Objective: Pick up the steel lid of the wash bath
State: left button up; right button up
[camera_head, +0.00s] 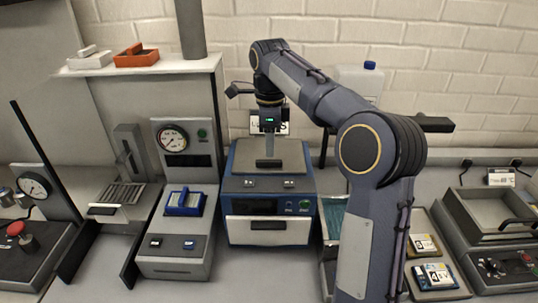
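The wash bath appears to be the blue box-shaped unit (270,230) in the middle of the bench, with a display and buttons on its front. Its grey steel lid (288,150) lies flat on top, with a dark bar handle (268,163) in the middle. My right arm reaches over from the right. My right gripper (268,148) points down directly over the handle, close to it or touching it. The fingers are too small and edge-on to tell whether they are open or closed on the handle. My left gripper is not in view.
A gauge unit (188,153) with a blue rack (185,201) stands left of the bath. A shelf (140,67) holds orange and white trays. Labelled cards (436,277) and an open grey basin unit (495,211) are at right. My arm hides part of the bench between.

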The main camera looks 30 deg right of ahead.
aim_at(269, 160)
jog(key=f, duration=0.5)
jog(key=shift+w+f+p, duration=0.15)
jog(key=shift+w+p, duration=0.1)
jog(key=shift+p, duration=0.1)
jog(key=shift+c, duration=0.3)
grip_shut()
